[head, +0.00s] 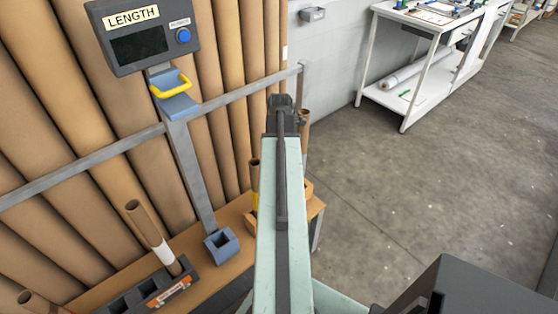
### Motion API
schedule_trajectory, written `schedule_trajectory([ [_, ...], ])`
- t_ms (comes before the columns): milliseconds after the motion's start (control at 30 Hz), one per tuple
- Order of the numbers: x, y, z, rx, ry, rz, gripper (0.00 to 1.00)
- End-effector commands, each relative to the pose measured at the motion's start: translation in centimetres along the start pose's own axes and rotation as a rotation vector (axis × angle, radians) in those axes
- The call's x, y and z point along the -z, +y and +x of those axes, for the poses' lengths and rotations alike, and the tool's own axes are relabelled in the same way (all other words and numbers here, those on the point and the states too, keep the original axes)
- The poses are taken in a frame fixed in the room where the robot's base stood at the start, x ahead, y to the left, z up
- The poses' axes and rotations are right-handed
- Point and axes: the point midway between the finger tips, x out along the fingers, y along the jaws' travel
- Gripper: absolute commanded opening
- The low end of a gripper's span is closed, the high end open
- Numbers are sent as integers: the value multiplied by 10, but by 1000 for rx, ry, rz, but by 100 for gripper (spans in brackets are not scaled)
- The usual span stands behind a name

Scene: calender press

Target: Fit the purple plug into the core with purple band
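No purple plug and no purple band shows in this view. A brown core with a white band (152,236) stands tilted in a dark rack at the lower left. Another core (38,302) is cut off by the bottom left corner, and no band shows on it. A core with a yellow band (255,188) is partly hidden behind my arm. A further brown tube (304,131) shows just right of my gripper. My gripper (281,101) is at the far end of my pale green arm, seen from behind. Its fingers are hidden, so its opening and any load are unclear.
The dark rack (128,301) has open square slots on a wooden bench (236,273). A blue-grey square socket (221,245) stands there below a LENGTH display post (140,45). A grey rail crosses before tall brown rolls. A white table (412,68) stands back right; floor between is clear.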

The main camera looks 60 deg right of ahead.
Motion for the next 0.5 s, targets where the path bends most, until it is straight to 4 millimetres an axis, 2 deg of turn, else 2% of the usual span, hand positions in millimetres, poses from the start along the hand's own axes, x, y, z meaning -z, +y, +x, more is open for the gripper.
schedule_trajectory([
  [467, 1, 0, 7, 0, 0, -1, 0],
  [500, 1, 0, 7, 0, 0, -1, 43],
])
